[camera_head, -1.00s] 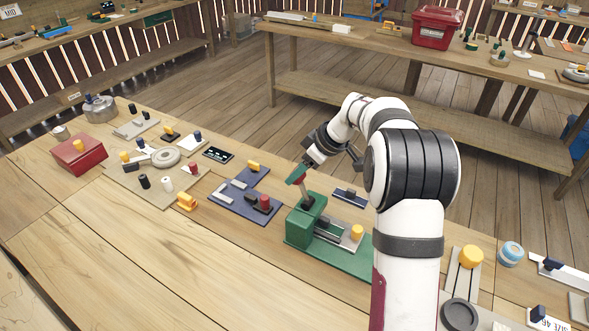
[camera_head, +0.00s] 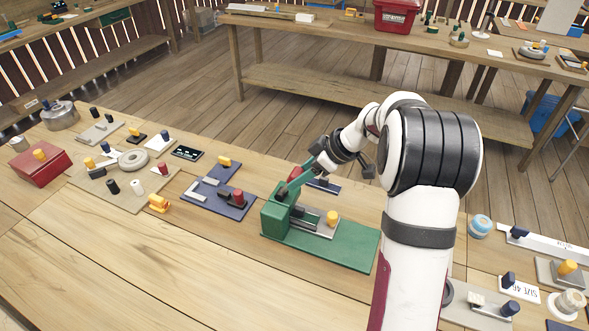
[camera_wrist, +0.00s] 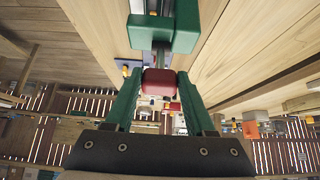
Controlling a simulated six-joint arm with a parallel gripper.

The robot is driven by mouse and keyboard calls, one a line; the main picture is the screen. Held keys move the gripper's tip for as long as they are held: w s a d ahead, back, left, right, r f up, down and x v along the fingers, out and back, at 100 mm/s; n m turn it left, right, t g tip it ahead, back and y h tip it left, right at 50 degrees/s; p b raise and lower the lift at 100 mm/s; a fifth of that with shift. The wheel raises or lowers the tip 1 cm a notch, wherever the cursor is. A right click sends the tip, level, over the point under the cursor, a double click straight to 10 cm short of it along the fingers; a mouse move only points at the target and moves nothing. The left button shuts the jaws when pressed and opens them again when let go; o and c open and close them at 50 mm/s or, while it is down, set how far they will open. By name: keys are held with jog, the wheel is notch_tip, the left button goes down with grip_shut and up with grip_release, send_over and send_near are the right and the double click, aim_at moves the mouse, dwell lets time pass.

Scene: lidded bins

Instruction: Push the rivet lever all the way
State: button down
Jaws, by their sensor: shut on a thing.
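The green rivet press (camera_head: 272,222) stands on a green base plate on the near workbench, right of the middle in the head view. Its lever has a red grip (camera_wrist: 158,82), which shows between my green fingers in the wrist view. My gripper (camera_head: 291,182) is shut on this grip, just above the press body. In the head view the lever leans up and to the right, and my fingers hide most of it. The press body (camera_wrist: 163,33) also shows at the top of the wrist view.
A yellow knob (camera_head: 332,217) stands on the press's grey plate. A blue plate with a red knob (camera_head: 237,197) lies to its left, and a small dark-blue-handled piece (camera_head: 323,184) lies behind. The bench front left of the press is clear.

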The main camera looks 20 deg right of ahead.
jog(key=shift+s+d+f, duration=0.25)
dwell(0.5)
jog(key=shift+c, duration=1.2)
grip_release()
jog(key=v, duration=1.5)
jog(key=shift+s+d+r, duration=0.25)
jog(key=shift+r, duration=0.05)
